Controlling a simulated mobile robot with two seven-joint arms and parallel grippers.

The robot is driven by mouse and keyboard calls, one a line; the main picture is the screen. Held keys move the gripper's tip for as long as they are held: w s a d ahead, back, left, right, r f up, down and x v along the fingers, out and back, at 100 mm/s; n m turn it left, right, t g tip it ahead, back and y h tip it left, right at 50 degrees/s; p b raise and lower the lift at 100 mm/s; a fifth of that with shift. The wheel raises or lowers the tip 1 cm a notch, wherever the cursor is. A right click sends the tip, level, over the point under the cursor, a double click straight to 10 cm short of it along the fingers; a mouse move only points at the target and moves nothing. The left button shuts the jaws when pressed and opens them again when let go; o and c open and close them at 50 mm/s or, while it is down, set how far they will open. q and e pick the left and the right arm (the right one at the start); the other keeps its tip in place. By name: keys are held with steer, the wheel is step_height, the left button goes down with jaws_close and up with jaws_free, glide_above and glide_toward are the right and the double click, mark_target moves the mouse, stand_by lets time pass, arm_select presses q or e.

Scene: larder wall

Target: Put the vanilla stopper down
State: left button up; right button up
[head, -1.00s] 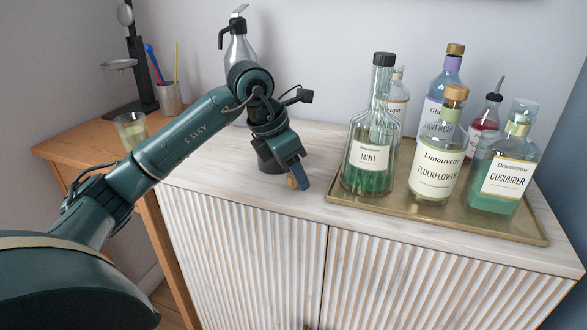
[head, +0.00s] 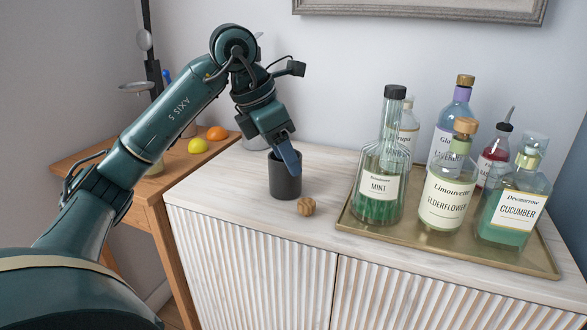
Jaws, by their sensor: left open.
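A small faceted wooden stopper (head: 305,206) rests on the pale cabinet top (head: 250,205), near its front edge. It lies just right of and in front of a dark cup (head: 285,185). My left gripper (head: 288,163) is open and empty, above and behind the stopper and apart from it. Its blue finger overlaps the cup's rim in the picture, and I cannot tell whether it is in front of the cup or over it. My right gripper is not in view.
A brass tray (head: 400,240) with several bottles stands at the right, the mint bottle (head: 380,185) nearest the stopper. A lemon (head: 198,146) and an orange (head: 217,133) lie on the wooden side table (head: 75,165). The cabinet top between stopper and tray is clear.

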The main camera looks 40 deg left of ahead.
arm_select(q)
steer(key=shift+s+a+r, duration=0.15)
steer(key=shift+s+r, duration=0.05)
steer(key=shift+r, duration=0.3)
